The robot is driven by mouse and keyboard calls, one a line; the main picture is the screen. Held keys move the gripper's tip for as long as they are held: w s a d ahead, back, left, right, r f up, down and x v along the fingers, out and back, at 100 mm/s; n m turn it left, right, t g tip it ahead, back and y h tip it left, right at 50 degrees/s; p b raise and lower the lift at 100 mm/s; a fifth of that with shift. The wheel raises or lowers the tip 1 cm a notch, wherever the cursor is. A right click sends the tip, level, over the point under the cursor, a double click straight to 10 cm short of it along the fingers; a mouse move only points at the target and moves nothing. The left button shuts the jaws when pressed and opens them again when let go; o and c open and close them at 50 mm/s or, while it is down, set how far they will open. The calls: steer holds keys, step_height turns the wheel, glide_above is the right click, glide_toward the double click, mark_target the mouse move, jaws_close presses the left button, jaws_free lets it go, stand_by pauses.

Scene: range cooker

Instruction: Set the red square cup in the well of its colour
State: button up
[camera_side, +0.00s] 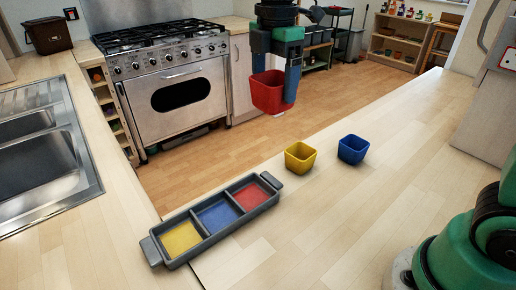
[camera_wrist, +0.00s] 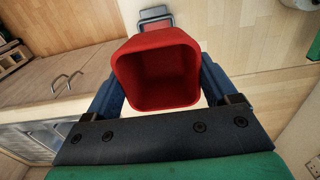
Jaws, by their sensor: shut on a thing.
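The red square cup (camera_side: 269,93) is held between the blue fingers of my gripper (camera_side: 275,88), well above the counter. It is upright or nearly so. In the wrist view the red cup (camera_wrist: 157,68) fills the middle, open side facing the camera, with a blue finger on each side. The grey tray (camera_side: 216,232) lies on the counter at lower left of the gripper. It has a yellow well (camera_side: 181,239), a blue well (camera_side: 217,215) and a red well (camera_side: 250,196), all empty. In the wrist view the tray (camera_wrist: 154,13) shows only partly behind the cup.
A yellow cup (camera_side: 300,157) and a blue cup (camera_side: 352,149) stand on the counter (camera_side: 330,220), right of the tray. A steel sink (camera_side: 40,145) is at left. The cooker (camera_side: 170,80) stands beyond the counter. The counter around the tray's right side is clear.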

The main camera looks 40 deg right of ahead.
steer(key=w+a+f, duration=0.1)
steer(key=a+f, duration=0.1)
steer(key=a, duration=0.2)
glide_above(251, 198)
step_height(251, 198, down, 14)
steer(key=shift+f, duration=2.15)
steer(key=shift+f, duration=0.1)
steer(key=o, duration=1.1)
steer(key=shift+c, duration=0.2)
